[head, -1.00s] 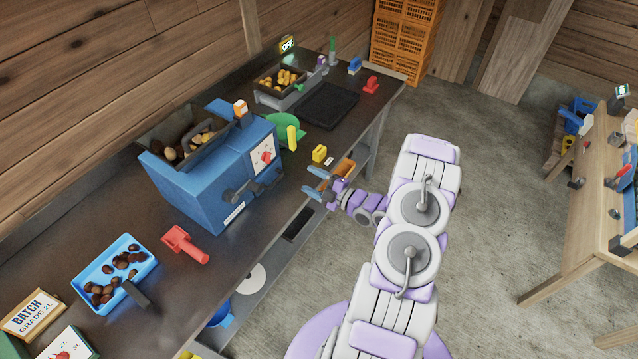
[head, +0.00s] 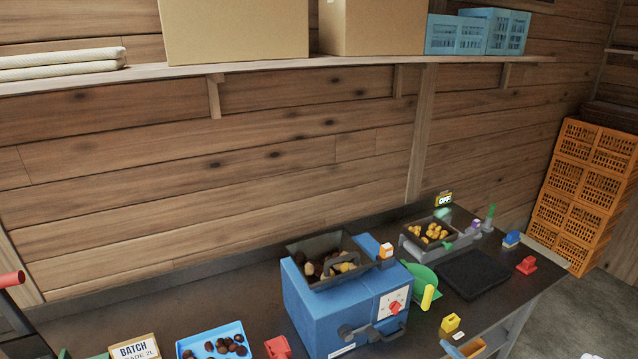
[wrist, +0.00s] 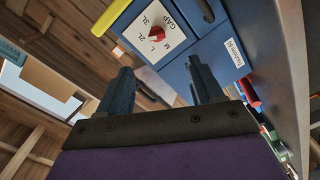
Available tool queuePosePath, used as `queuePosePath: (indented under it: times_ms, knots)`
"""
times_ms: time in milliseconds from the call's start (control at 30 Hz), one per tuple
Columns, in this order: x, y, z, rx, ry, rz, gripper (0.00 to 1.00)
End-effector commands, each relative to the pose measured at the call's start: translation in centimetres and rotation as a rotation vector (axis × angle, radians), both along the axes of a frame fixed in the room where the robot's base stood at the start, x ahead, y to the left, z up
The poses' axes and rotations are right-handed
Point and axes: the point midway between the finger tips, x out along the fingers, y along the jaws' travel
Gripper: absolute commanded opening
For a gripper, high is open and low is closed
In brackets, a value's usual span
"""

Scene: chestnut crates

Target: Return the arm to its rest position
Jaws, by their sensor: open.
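My gripper (wrist: 158,88) shows in the wrist view with its two dark fingers apart and nothing between them. Beyond the fingers is the front of the blue machine (wrist: 205,35), with a white dial plate and red knob (wrist: 157,33). My gripper and most of my arm are out of the head view. There the blue machine (head: 335,315) stands on the dark bench, with chestnuts in its top hopper (head: 322,248). From these views I cannot tell how far my gripper is from the machine.
The dark bench (head: 240,292) runs along the wooden wall. A blue tray of chestnuts (head: 192,345), a red tool (head: 278,347), a green disc (head: 421,277) and a black mat (head: 478,270) are on it. A shelf (head: 290,62) with boxes overhangs the bench. Orange crates (head: 580,205) stand at right.

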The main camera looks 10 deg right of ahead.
Motion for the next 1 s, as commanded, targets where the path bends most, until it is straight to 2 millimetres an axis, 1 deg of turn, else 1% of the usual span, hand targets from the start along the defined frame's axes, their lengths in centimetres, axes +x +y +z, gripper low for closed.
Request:
queuePosePath:
  times_ms: [200,300,433,533,667,767,867,1000]
  knots:
    - [3.2,-0.9,0.6,-0.093,0.22,-0.041,0.66]
    - [4.4,-1.6,1.5,-0.13,0.336,-0.093,0.66]
    - [5.2,-2.3,3.1,-0.163,0.476,-0.181,0.66]
    - [5.2,-2.5,4.7,-0.173,0.574,-0.26,0.66]
    - [4.7,-2.5,7.2,-0.165,0.686,-0.375,0.66]
    - [3.7,-2.0,9.3,-0.145,0.766,-0.469,0.66]
    - [2.3,-0.9,11.3,-0.111,0.838,-0.561,0.66]
    - [-0.6,1.1,14.1,-0.045,0.936,-0.69,0.66]
